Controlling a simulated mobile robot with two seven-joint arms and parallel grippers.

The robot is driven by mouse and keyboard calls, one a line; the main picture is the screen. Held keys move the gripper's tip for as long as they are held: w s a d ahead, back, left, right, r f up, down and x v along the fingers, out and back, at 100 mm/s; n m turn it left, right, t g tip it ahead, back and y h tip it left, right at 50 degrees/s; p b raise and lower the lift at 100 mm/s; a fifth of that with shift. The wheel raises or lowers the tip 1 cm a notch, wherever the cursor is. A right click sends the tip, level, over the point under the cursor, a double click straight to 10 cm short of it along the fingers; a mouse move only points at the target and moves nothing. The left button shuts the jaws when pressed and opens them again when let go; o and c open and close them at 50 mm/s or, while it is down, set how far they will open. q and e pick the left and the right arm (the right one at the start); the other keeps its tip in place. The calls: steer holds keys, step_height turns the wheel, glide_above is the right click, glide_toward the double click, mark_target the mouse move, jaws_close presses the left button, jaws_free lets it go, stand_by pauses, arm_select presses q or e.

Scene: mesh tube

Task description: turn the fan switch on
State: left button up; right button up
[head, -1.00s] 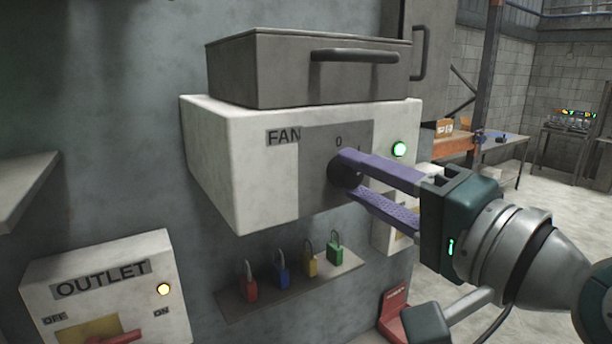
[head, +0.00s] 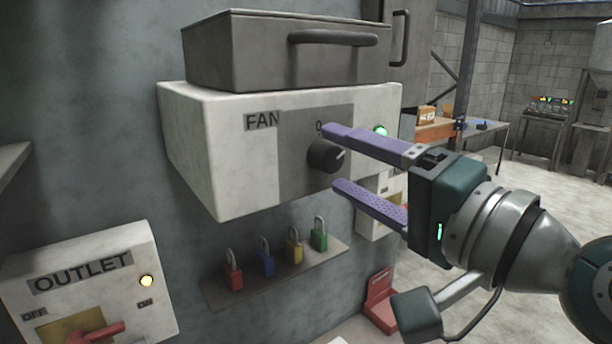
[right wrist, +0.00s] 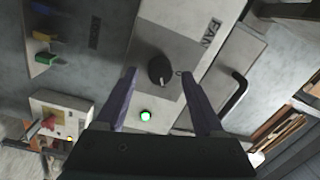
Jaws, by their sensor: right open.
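The fan box (head: 225,165) is white with a grey panel and a FAN label on the wall. A green light (head: 381,131) glows on the box, right of the knob. My right gripper (head: 330,160) is open and empty, its purple fingers apart in front of the knob, one above and one below. In the right wrist view the knob (right wrist: 160,70) lies beyond the fingertips, and the green light (right wrist: 146,115) shows between the fingers. My left gripper is not in view.
A grey lidded box (head: 255,55) with a handle sits on top of the fan box. Below, a shelf (head: 275,275) holds several coloured padlocks. An OUTLET box (head: 95,265) with a red switch is at lower left. A red object (head: 381,300) stands low near the arm.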

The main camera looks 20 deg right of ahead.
steer(key=b+v, duration=0.3)
steer(key=v, duration=0.6)
step_height(320, 180, down, 7)
steer(key=s+a+n+g, duration=0.2)
steer(key=a+n+g, duration=0.1)
steer(key=n+g, duration=0.1)
steer(key=s+d+f+n+g+h, duration=0.25)
steer(key=s+f+n+g, duration=0.2)
steer(key=s+f, duration=0.25)
steer(key=s+d+f+n+g+h, duration=0.2)
steer(key=s+f+n+g+h, duration=0.2)
steer(key=s+f+g, duration=0.25)
step_height(320, 180, up, 12)
steer(key=t+p, duration=0.1)
steer(key=p, duration=1.1)
steer(key=shift+s+r, duration=0.25)
steer(key=shift+s, duration=0.05)
steer(key=shift+a, duration=0.1)
